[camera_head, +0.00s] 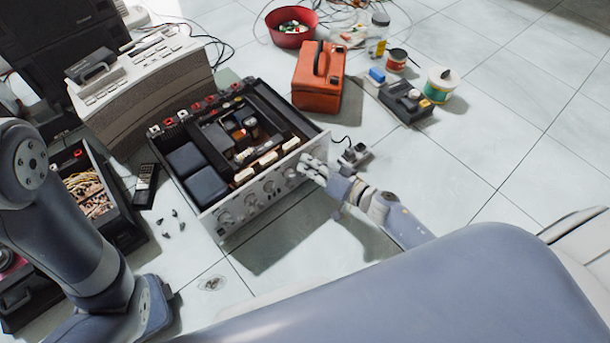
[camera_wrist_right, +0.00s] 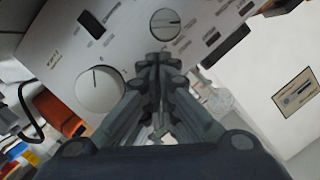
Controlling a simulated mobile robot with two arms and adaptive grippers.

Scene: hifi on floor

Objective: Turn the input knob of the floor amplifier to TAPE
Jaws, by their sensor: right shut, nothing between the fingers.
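The floor amplifier (camera_head: 262,192) stands open-topped on the tiles, its silver front panel facing me with a row of knobs. My right gripper (camera_head: 308,165) is shut and empty at the right end of that panel. In the right wrist view the shut fingers (camera_wrist_right: 160,62) point at the panel (camera_wrist_right: 125,30) between two knobs. A large knob (camera_wrist_right: 98,90) with a dark pointer line is left of the fingers, and a smaller knob (camera_wrist_right: 166,23) is just beyond the tips. The panel lettering is too small to read. The left gripper is not visible; only my left arm shows.
An orange case (camera_head: 319,80) stands behind the amplifier, with a red bowl (camera_head: 291,39) beyond it. A black device (camera_head: 405,103) and jars lie at right. A remote (camera_head: 146,186) and small loose parts lie left. The floor at far right is clear.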

